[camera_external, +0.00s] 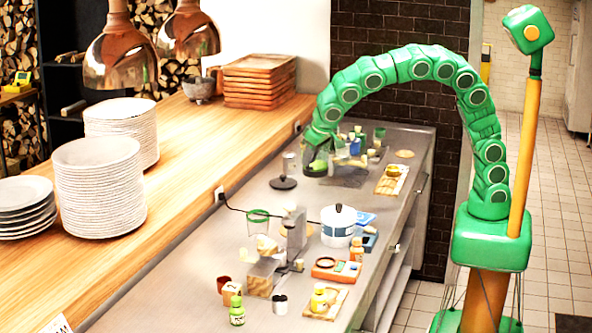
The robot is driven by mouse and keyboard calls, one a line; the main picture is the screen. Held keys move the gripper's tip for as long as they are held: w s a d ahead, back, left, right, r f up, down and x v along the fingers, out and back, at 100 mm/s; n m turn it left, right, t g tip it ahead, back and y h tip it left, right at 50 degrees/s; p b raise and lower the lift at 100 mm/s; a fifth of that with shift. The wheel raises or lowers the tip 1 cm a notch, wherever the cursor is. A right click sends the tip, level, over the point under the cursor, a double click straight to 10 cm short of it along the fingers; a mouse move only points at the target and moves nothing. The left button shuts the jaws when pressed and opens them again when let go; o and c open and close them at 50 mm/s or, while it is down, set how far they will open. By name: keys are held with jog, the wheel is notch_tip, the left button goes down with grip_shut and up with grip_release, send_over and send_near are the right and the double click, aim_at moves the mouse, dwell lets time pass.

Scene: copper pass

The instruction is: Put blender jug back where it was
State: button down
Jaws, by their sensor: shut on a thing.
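My gripper (317,160) hangs at the end of the green segmented arm over the far part of the grey steel counter. It is shut on a small dark, partly see-through thing, which looks like the blender jug (316,168). The fingers cover much of it, and I cannot tell whether its bottom touches the counter. A clear, green-rimmed container (258,222) stands nearer on the counter, beside a grey upright appliance (291,230). I cannot tell whether that appliance is a blender base.
A dark round-based stand (284,182) is just left of my gripper. Small bottles and blocks (358,145) crowd its right. A white-and-blue pot (338,226), an orange tray (336,270) and small jars stand nearer.

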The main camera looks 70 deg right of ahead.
jog(key=shift+w+a+f, duration=0.6)
jog(key=shift+w+f, duration=0.8)
jog(key=shift+f, duration=0.4)
jog(key=shift+w+a+f, duration=0.55)
jog(key=shift+w+f, duration=0.8)
jog(key=shift+f, duration=0.45)
jog(key=shift+w+a+f, duration=0.6)
jog(key=shift+w+f, duration=0.8)
jog(key=shift+f, duration=0.5)
jog(key=c, duration=1)
grip_release()
jog(key=shift+c, duration=0.2)
jog(key=v, duration=1.2)
